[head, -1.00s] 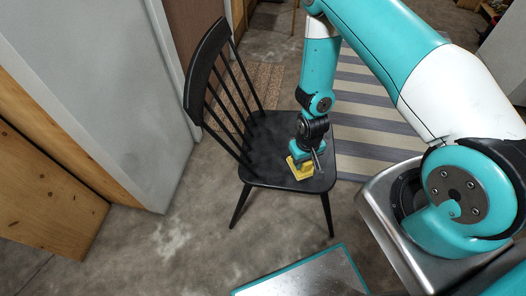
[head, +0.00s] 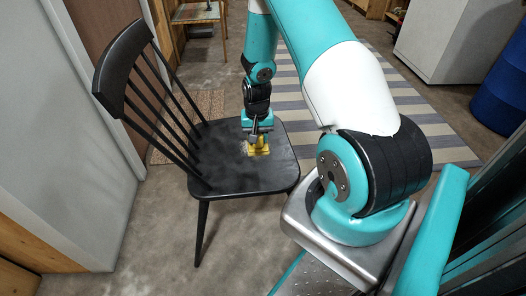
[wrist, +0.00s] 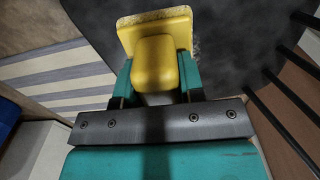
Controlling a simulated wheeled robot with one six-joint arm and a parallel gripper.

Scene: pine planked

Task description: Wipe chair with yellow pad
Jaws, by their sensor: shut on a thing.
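The black wooden chair (head: 212,172) with a spindled back stands left of centre in the head view. Its dark seat also fills the upper part of the wrist view (wrist: 225,45). The yellow pad (head: 259,149) is at the seat's right side, low against the surface; I cannot tell for certain whether it touches. In the wrist view the pad (wrist: 155,50) shows a yellow block on a wider base with a speckled edge. My gripper (head: 258,138) points down over the seat, shut on the pad's block, with a teal finger on each side.
A striped rug (head: 400,110) lies behind and right of the chair. A grey wall panel (head: 60,150) stands close on the left. A white cabinet (head: 450,40) and a blue barrel (head: 503,85) are at the back right. A small table (head: 197,13) stands at the back.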

